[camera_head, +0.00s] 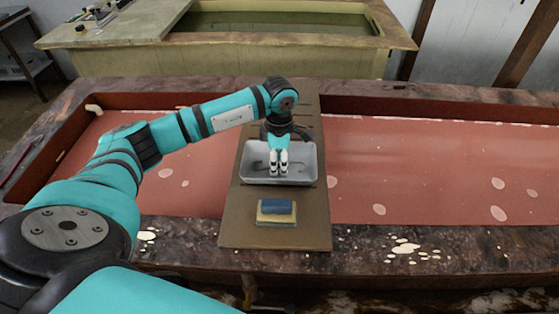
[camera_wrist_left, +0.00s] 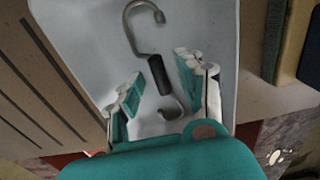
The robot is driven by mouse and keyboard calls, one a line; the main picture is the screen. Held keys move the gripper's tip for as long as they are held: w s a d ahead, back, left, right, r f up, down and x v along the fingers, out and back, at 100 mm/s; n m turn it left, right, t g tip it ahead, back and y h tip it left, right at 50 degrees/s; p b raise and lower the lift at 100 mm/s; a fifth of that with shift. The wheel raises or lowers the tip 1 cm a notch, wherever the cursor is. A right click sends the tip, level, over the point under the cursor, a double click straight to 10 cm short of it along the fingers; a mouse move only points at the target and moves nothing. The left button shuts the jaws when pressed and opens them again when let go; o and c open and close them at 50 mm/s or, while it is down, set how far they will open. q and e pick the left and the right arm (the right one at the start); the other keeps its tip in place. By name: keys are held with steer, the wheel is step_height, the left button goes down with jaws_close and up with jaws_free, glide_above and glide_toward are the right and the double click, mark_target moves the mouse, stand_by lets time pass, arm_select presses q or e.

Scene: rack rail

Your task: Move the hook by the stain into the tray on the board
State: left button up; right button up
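The grey tray (camera_head: 308,174) stands on the brown board (camera_head: 233,222) that lies across the basin. A metal hook with a black grip (camera_wrist_left: 159,75) lies on the tray's grey floor (camera_wrist_left: 85,25) in the left wrist view. Its large curved end points away from my gripper and its small curl lies near the finger bases. My left gripper (camera_head: 279,172) points down into the tray. In the left wrist view its two fingers (camera_wrist_left: 160,82) are spread apart with the hook between them, and no finger visibly clamps it. My right gripper is not in view.
A blue and yellow sponge (camera_head: 277,210) lies on the board in front of the tray. The long basin (camera_head: 420,165) has a red floor with pale stains (camera_head: 497,184). More pale spots (camera_head: 405,247) mark its front rim. Another tub (camera_head: 270,58) stands behind.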

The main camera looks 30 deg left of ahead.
mark_target(279, 164)
arm_select(q)
steer(key=shift+r, duration=0.15)
step_height(279, 164, up, 12)
steer(key=b, duration=0.3)
stand_by(0.5)
